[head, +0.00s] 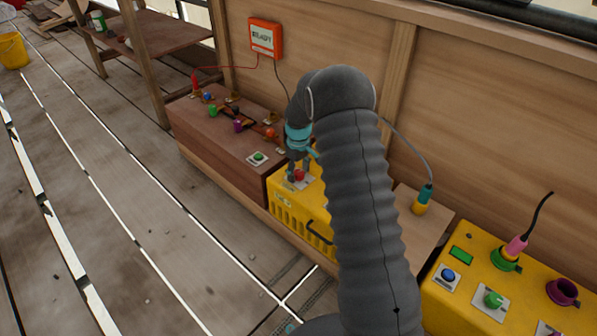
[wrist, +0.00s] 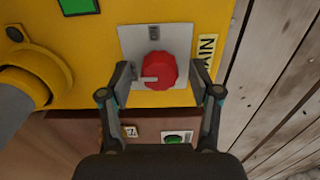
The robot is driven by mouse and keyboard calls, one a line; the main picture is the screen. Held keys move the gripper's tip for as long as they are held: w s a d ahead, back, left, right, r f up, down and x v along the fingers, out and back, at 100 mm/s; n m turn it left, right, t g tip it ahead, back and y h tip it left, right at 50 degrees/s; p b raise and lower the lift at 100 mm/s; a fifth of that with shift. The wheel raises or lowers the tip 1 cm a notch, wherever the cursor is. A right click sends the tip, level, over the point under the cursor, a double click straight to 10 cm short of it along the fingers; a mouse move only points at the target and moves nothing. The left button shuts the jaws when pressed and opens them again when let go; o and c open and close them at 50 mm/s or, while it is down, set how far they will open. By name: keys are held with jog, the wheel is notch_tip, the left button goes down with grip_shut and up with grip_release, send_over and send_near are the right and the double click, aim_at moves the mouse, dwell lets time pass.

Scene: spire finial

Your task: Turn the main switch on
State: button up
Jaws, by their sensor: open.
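The main switch is a red knob (wrist: 158,70) on a grey square plate (wrist: 130,40), with a "MAIN" label (wrist: 208,55) beside it. It sits on a yellow box (wrist: 100,85); a white mark on the knob points left in the wrist view. My gripper (wrist: 164,72) is open, with one finger on each side of the knob. The fingers look apart from it, though their depth is hard to judge. In the head view my gripper (head: 298,168) points down over the red knob (head: 299,176) on the yellow box (head: 288,212); my arm hides the box's right part.
A brown box (head: 190,125) with several coloured knobs stands left of the yellow box. An orange box (head: 265,38) hangs on the wall. At right, a teal plug (head: 425,193) and another yellow box (head: 440,305) with controls. Open plank floor (head: 130,200) lies in front.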

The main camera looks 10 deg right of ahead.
jog(key=c, duration=1.1)
jog(key=shift+c, duration=0.2)
jog(key=shift+m, duration=0.4)
jog(key=m, duration=0.3)
jog(key=shift+m, duration=0.4)
jog(key=m, duration=1.3)
jog(key=shift+m, duration=0.3)
